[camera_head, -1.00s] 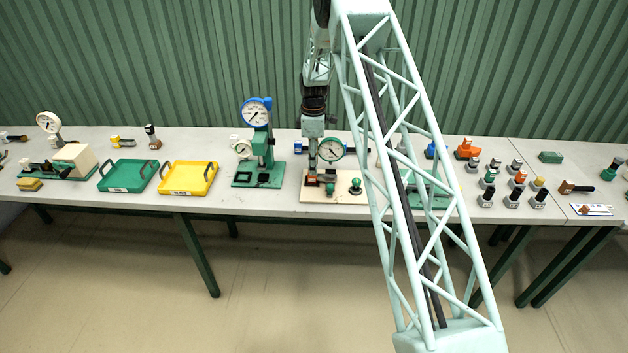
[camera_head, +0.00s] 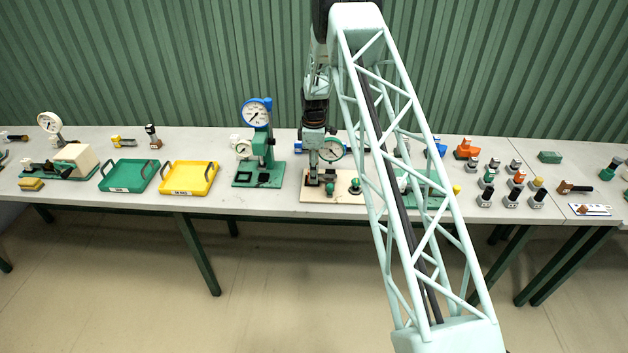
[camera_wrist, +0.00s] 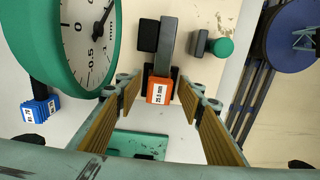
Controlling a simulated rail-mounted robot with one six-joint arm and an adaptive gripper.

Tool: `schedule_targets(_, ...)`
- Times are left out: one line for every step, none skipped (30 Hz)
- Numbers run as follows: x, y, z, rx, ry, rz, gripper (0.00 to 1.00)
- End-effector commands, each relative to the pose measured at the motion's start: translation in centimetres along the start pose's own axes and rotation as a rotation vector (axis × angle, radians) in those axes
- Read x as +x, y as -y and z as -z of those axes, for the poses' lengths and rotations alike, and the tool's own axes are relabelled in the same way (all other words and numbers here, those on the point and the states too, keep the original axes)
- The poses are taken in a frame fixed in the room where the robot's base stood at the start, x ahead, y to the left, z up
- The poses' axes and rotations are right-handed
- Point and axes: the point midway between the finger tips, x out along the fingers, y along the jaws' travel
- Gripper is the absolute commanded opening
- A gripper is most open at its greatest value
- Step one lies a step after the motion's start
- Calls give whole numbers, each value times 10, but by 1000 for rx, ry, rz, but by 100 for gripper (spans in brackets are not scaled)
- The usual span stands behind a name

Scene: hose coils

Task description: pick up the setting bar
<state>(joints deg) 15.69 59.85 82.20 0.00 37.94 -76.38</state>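The likely setting bar (camera_wrist: 160,88) is a grey bar with an orange end block labelled 25.0 mm, seen in the wrist view. It lies at a dial gauge stand. My gripper (camera_wrist: 160,98) is open, with its two ribbed tan pads on either side of the orange end and visible gaps at both sides. The dial (camera_wrist: 72,38) with a green rim stands close at the left in the wrist view. In the head view my gripper (camera_head: 319,178) is low over the pale base plate (camera_head: 340,196), and it largely hides the bar.
A green-topped knob (camera_wrist: 222,46) stands right of the bar, and a blue block (camera_wrist: 40,110) lies to the left. In the head view a blue-rimmed gauge stand (camera_head: 258,150), a yellow tray (camera_head: 189,192) and a green tray (camera_head: 128,188) are to the left.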

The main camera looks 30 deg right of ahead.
Motion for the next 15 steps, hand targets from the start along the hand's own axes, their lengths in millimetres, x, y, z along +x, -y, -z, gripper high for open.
schedule_targets(0,0,0,0,0,0,35)
schedule_targets(0,0,0,0,0,0,35)
schedule_targets(0,0,0,0,0,0,35)
schedule_targets(0,0,0,0,0,0,35)
schedule_targets(0,0,0,0,0,0,35)
schedule_targets(0,0,0,0,0,0,35)
schedule_targets(0,0,0,0,0,0,35)
schedule_targets(0,0,0,0,0,0,33)
schedule_targets(0,0,0,0,0,0,30)
schedule_targets(0,0,0,0,0,0,27)
schedule_targets(0,0,0,0,0,0,24)
schedule_targets(0,0,0,0,0,0,21)
schedule_targets(0,0,0,0,0,0,18)
schedule_targets(0,0,0,0,0,0,15)
schedule_targets(0,0,0,0,0,0,12)
